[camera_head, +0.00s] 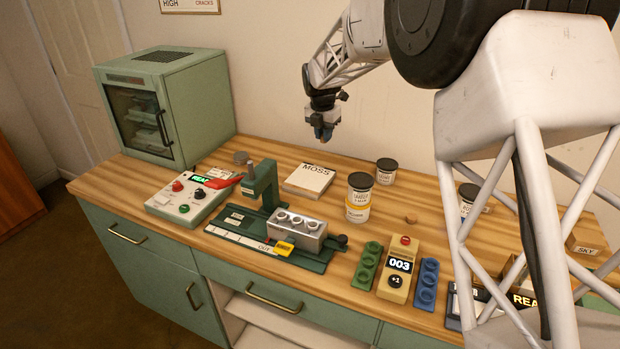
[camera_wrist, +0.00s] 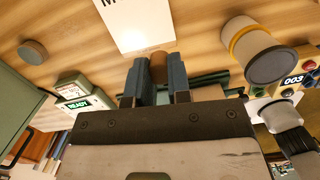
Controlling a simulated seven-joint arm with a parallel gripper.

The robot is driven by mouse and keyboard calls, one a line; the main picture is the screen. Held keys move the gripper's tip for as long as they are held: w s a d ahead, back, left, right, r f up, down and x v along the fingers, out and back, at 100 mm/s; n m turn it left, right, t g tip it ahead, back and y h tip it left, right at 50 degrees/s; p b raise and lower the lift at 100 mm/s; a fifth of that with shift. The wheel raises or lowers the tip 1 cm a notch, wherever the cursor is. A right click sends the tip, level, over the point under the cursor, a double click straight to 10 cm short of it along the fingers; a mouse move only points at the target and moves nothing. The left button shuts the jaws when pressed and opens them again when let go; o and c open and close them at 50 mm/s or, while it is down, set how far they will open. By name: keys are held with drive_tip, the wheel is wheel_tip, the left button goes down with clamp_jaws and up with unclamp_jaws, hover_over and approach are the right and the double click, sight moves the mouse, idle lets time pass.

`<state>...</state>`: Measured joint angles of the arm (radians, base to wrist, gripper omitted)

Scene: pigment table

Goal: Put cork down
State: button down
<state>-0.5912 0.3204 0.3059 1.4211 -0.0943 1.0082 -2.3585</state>
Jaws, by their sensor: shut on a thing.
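My gripper (camera_head: 322,128) hangs high above the back of the table, behind the MOSS box. In the wrist view my gripper (camera_wrist: 158,80) has its two dark fingers closed on a small brown cork (camera_wrist: 158,66). The cork's end shows between the fingertips; the rest is hidden by them. In the head view the held cork is too small to make out clearly. It is clear of the wooden table (camera_head: 340,165). Another small brown, cork-like piece (camera_head: 411,219) lies on the table to the right of the yellow-banded jar.
The white MOSS box (camera_head: 309,180) lies below my gripper. A yellow-banded jar (camera_head: 358,198) and a smaller dark-lidded jar (camera_head: 386,171) stand to its right. A green press (camera_head: 265,190), a counter (camera_head: 398,267) and a green cabinet (camera_head: 165,105) also stand there. Bare wood shows behind the MOSS box.

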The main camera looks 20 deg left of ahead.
drive_tip(key=a, duration=0.3)
hover_over(315, 180)
drive_tip(key=shift+n, duration=0.3)
wheel_tip(315, 180, down, 5)
drive_tip(key=shift+s+f, duration=0.1)
drive_tip(key=shift+s, duration=0.05)
drive_tip(key=shift+f, duration=2.45)
drive_tip(key=shift+f, duration=0.1)
drive_tip(key=shift+f, duration=2.4)
drive_tip(key=shift+f, duration=0.1)
drive_tip(key=c, duration=1)
unclamp_jaws()
